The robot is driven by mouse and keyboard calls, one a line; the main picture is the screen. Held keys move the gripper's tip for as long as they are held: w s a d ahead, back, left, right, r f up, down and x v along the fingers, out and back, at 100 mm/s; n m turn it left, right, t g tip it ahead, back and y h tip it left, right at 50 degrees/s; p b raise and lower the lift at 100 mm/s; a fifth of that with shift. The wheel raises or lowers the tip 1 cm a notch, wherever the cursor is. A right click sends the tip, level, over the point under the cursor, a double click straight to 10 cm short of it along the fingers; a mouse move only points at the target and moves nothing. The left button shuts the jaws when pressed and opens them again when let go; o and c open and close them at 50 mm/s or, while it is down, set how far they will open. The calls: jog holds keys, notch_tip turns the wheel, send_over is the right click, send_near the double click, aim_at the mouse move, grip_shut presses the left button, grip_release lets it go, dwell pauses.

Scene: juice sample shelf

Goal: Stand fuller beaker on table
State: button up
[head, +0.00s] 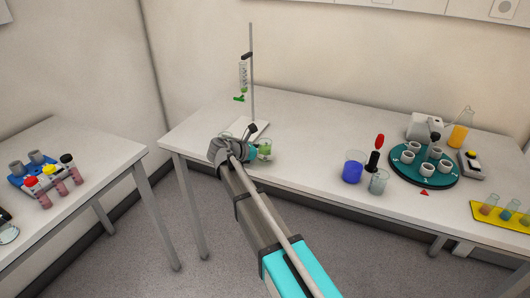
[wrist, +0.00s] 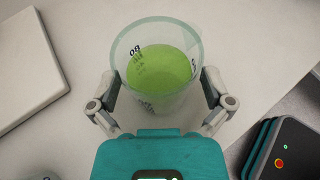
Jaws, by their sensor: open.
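A clear beaker with green liquid (head: 265,148) is upright on the long table near its front left edge. In the wrist view the same green beaker (wrist: 163,68) sits between the two fingers of my gripper (wrist: 160,92). The fingers are open, one at each side of the beaker; I cannot tell whether they touch it. In the head view my arm and wrist hide much of the area around the gripper. The rim of another clear vessel (head: 225,136) shows just behind my wrist; its contents are hidden.
A stand with a burette (head: 252,75) rises behind on a white base. To the right are a blue-filled beaker (head: 352,170), a clear beaker (head: 378,183) and a teal round rack (head: 398,173) of cups. The table between stand and blue beaker is clear.

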aim_at(317, 192)
jog(key=shift+r, duration=0.1)
jog(key=shift+r, duration=0.15)
jog(key=p+v, duration=0.4)
jog(key=v, duration=0.8)
jog(key=shift+p, duration=0.4)
jog(key=shift+d, duration=0.1)
